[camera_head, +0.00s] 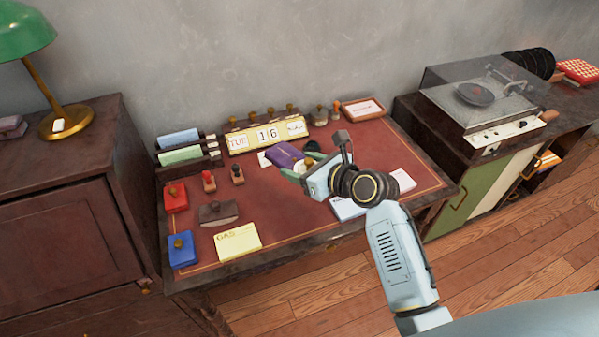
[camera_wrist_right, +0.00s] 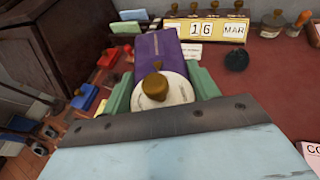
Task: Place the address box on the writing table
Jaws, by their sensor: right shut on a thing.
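The writing table (camera_head: 300,222) has a dark red top with a thin gold border and stands in the middle of the head view. My right gripper (camera_head: 303,164) is over the back middle of this table. It is shut on a purple box (camera_head: 284,154), which I take to be the address box. In the right wrist view the purple box (camera_wrist_right: 157,48) sits between the green fingers, with a pale round end and brass knob facing the camera. I cannot tell whether the box touches the table. My left gripper is not in view.
A calendar block (camera_head: 267,136) stands behind the box. A red box (camera_head: 175,196), a blue box (camera_head: 182,250), a yellow card (camera_head: 238,242) and a dark blotter (camera_head: 217,212) lie at the left. Pale papers (camera_head: 348,208) lie right. The front middle tabletop is clear.

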